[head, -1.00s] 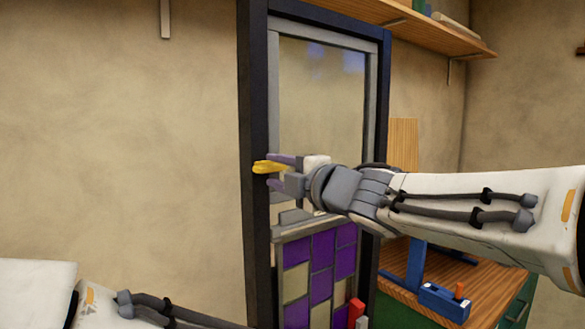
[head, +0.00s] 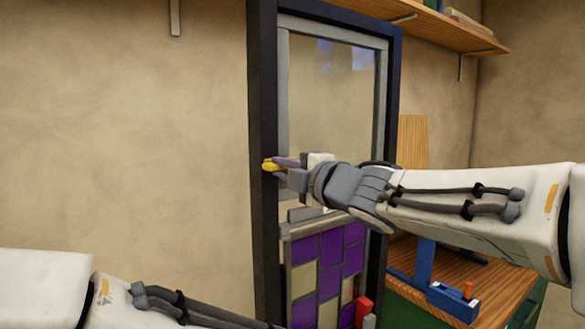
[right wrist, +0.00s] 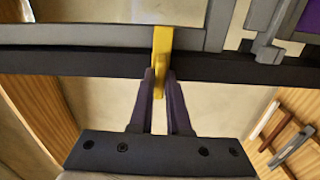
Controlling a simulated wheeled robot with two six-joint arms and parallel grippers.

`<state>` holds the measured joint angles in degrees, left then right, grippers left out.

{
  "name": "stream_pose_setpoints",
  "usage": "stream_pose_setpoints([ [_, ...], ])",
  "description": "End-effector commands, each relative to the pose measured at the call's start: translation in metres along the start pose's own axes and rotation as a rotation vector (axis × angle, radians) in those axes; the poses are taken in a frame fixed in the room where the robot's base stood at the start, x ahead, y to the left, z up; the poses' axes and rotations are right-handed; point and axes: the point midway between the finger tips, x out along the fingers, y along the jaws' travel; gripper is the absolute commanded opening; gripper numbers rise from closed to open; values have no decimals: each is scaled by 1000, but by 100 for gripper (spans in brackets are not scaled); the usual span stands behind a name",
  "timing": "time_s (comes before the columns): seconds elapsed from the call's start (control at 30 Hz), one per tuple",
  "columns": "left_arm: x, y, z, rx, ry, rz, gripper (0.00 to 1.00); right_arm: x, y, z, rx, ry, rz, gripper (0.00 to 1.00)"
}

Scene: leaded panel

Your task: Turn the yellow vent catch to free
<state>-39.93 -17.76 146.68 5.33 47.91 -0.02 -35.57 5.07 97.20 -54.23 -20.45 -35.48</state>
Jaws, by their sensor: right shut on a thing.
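The yellow vent catch (head: 267,166) sits on the left upright of the dark frame (head: 263,220). It also shows in the right wrist view (right wrist: 162,42), where its narrow yellow bar crosses the dark frame member. My right gripper (head: 277,167) has come in from the right and is shut on the catch. In the right wrist view its two purple-grey fingers (right wrist: 159,82) close on the lower end of the bar. The fingers hide part of the catch in the head view. My left arm shows at the lower left, but its gripper is out of view.
A clear glass pane (head: 330,90) fills the upper frame, with a purple and cream leaded panel (head: 330,265) below it. A wooden workbench (head: 500,290) with a blue tool (head: 452,300) stands at the right. A shelf (head: 440,28) hangs above.

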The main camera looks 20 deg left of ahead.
Motion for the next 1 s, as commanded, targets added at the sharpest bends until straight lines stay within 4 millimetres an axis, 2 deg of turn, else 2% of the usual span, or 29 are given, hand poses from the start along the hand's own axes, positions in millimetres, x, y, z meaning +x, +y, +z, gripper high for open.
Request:
stream_pose_setpoints([
  [0.27,-11,1,-1,0,0,0,50,0,1,0,167,-1,-3,0],
  [1.0,-52,4,-3,-2,0,0,50,0,2,0,864,-2,-2,0],
])
